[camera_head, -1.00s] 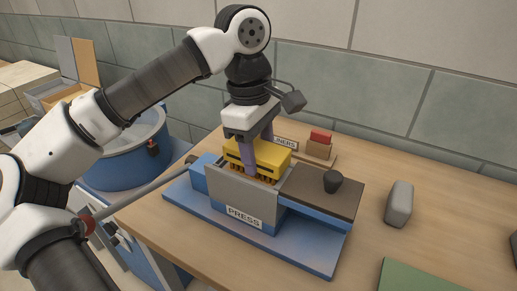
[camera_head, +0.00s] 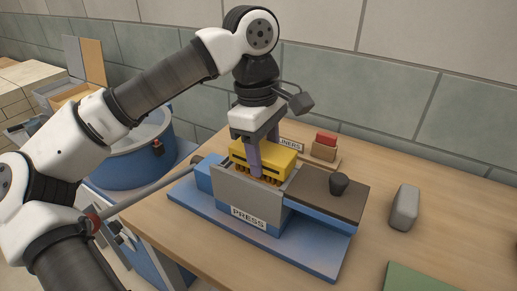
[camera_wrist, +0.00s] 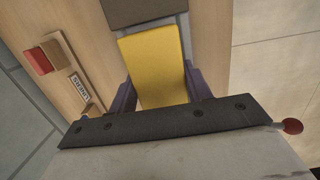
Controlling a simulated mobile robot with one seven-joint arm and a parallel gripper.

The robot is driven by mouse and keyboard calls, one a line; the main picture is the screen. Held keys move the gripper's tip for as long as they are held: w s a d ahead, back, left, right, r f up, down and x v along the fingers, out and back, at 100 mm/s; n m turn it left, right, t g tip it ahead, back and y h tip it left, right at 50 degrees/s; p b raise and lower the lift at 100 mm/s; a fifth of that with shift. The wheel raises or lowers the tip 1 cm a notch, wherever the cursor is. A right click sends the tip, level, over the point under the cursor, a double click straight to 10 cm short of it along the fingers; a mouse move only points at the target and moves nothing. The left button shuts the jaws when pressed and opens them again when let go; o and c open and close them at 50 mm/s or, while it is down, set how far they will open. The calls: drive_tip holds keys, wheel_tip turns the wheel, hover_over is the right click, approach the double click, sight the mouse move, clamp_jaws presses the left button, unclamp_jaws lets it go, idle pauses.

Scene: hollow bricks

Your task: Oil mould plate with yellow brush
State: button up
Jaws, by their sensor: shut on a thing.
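My gripper (camera_head: 264,158) points down over the press (camera_head: 248,218) and is shut on the yellow brush (camera_head: 270,154). Its purple fingers grip the brush's sides, and its brown bristles show underneath. The bristles are at the open box of the press, behind the grey front wall; whether they touch the mould plate cannot be seen. The mould plate inside is hidden by the wall and the brush. In the wrist view the yellow brush top (camera_wrist: 152,65) sits between the two fingers.
A dark sliding cover with a black knob (camera_head: 340,184) lies right of the box. A liners holder with a red block (camera_head: 326,139) stands behind. A grey block (camera_head: 404,207) and a green mat (camera_head: 422,278) are on the right. A blue drum (camera_head: 135,168) stands left.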

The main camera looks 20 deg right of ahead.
drive_tip(key=shift+s, duration=0.1)
idle(0.3)
drive_tip(key=shift+w+a, duration=0.55)
drive_tip(key=shift+w, duration=0.2)
drive_tip(key=shift+s+d, duration=0.55)
drive_tip(key=shift+s, duration=0.2)
drive_tip(key=shift+w, duration=0.1)
drive_tip(key=shift+w+a, duration=0.55)
drive_tip(key=shift+w, duration=0.1)
drive_tip(key=shift+s+d, duration=0.1)
drive_tip(key=shift+s+d, duration=0.45)
drive_tip(key=shift+s, duration=0.2)
